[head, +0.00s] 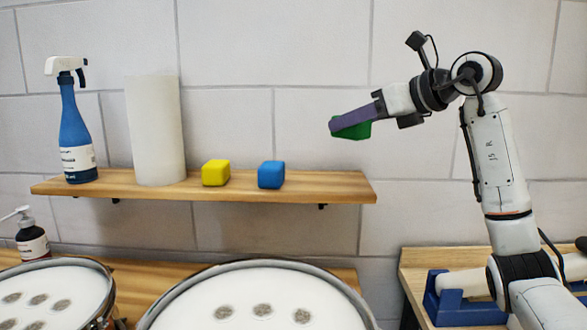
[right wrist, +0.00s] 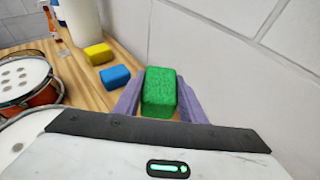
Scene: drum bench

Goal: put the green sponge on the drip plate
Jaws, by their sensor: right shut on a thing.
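The green sponge (head: 354,131) is a small block held in the air above the right end of the wooden shelf, in front of the tiled wall. My right gripper (head: 334,124) has purple fingers and is shut on it. In the right wrist view the green sponge (right wrist: 159,94) sits between the two fingers, its top face showing. I cannot pick out a drip plate with certainty in either view. My left gripper is not in view.
The wooden shelf (head: 335,190) holds a blue spray bottle (head: 75,130), a white paper roll (head: 155,130), a yellow sponge (head: 215,173) and a blue sponge (head: 271,175). Its right end is bare. Below are drums (head: 260,299), a pump bottle (head: 32,240) and a blue holder (head: 465,309).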

